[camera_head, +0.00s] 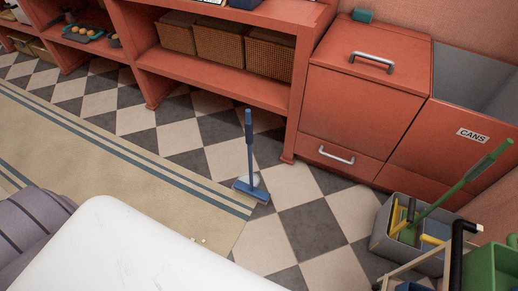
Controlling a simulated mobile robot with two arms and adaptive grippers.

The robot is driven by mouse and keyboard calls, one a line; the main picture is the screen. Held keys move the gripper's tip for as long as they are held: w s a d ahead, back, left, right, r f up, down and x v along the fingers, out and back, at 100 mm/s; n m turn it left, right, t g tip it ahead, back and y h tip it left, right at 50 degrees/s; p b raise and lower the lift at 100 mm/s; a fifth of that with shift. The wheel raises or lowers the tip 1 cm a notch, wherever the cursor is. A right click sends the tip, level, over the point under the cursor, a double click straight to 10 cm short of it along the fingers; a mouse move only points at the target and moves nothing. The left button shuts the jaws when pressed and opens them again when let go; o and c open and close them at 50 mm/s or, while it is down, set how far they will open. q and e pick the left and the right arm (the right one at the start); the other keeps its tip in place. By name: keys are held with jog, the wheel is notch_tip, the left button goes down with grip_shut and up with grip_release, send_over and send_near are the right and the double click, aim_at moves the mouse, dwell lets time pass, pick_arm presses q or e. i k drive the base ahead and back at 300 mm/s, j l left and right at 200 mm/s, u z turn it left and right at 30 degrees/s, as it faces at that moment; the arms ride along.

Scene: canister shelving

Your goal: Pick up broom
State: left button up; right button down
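A small blue broom (249,142) stands upright on the floor near the middle of the view, in front of the red cabinets. Its blue head (252,191) rests at the edge of the striped beige rug, next to the checkered tiles. A small whitish thing shows just behind the head; I cannot tell what it is. Neither of my grippers is in view, and nothing is seen touching the broom.
A red shelf unit with wicker baskets (220,46) and a red cabinet (365,85) stand behind. A grey bin (385,243) with a green-handled tool is at right. A green container (490,270) is near it.

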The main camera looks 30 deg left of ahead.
aim_at(261, 196)
jog(key=u, duration=0.9)
jog(key=i, duration=0.15)
jog(key=i+u, duration=0.45)
jog(key=i+l+u, duration=0.15)
jog(key=i+u, duration=0.35)
jog(key=i+j+u, duration=0.1)
jog(key=i+u, duration=0.75)
jog(key=i+z, duration=0.3)
jog(key=i+j+z, duration=0.15)
jog(key=i+z, duration=0.15)
jog(key=i, duration=0.15)
jog(key=i+z, duration=0.1)
jog(key=z, duration=0.3)
jog(key=i+z, duration=0.15)
jog(key=z, duration=0.25)
jog(key=i+j+z, duration=0.1)
jog(key=z, duration=0.3)
jog(key=i+j+z, duration=0.1)
jog(key=z, duration=0.3)
jog(key=j+z, duration=0.15)
jog(key=z, duration=0.25)
jog(key=i+j, duration=0.05)
